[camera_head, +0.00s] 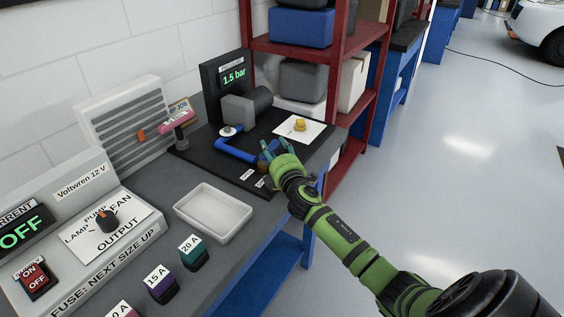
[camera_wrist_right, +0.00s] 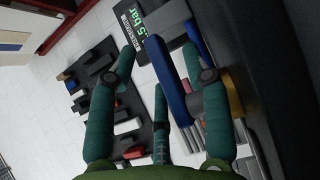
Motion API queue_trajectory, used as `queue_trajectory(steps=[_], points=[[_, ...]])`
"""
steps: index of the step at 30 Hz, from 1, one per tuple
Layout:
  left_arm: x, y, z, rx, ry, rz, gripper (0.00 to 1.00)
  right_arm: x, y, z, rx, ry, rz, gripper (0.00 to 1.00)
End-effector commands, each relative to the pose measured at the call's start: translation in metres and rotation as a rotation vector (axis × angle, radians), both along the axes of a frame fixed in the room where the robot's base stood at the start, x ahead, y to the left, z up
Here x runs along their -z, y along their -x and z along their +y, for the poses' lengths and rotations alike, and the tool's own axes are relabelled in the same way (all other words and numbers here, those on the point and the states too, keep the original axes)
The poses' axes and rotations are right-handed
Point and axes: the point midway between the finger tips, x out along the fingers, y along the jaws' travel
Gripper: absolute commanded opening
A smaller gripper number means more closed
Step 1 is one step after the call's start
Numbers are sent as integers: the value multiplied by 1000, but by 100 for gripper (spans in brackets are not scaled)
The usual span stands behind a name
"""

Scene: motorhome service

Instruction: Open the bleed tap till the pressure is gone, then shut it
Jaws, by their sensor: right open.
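The pressure display (camera_head: 234,77) reads 1.5 bar at the back of a black board. A blue pipe (camera_head: 235,151) runs across the board towards my right gripper (camera_head: 273,151). A brass fitting at the pipe's end is mostly hidden by the gripper. In the right wrist view a blue bar (camera_wrist_right: 168,78), seemingly the tap lever, lies between the spread teal fingers (camera_wrist_right: 163,75); a grey round part and a brass part (camera_wrist_right: 232,95) are beside it. The right gripper is open; I cannot tell whether a finger touches the bar. My left gripper is out of view.
A yellow knob (camera_head: 300,125) sits on a white plate behind the gripper. A pink-handled part (camera_head: 178,121) stands at the board's left. A white tray (camera_head: 213,212), fuses and a power supply lie nearer.

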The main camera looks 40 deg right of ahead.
Motion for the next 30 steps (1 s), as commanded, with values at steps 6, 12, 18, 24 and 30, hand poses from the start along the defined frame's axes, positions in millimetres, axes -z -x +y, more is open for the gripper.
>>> queue_trajectory(steps=[6,12,18,24,30], points=[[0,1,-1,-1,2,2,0,1,42,12,-2,-1,3,49],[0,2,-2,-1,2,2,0,1,78,22,-2,-1,2,49],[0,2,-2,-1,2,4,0,0,99,28,-2,-1,1,49],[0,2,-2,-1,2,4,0,0,103,28,0,0,1,49],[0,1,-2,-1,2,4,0,0,103,28,0,-1,0,29]])
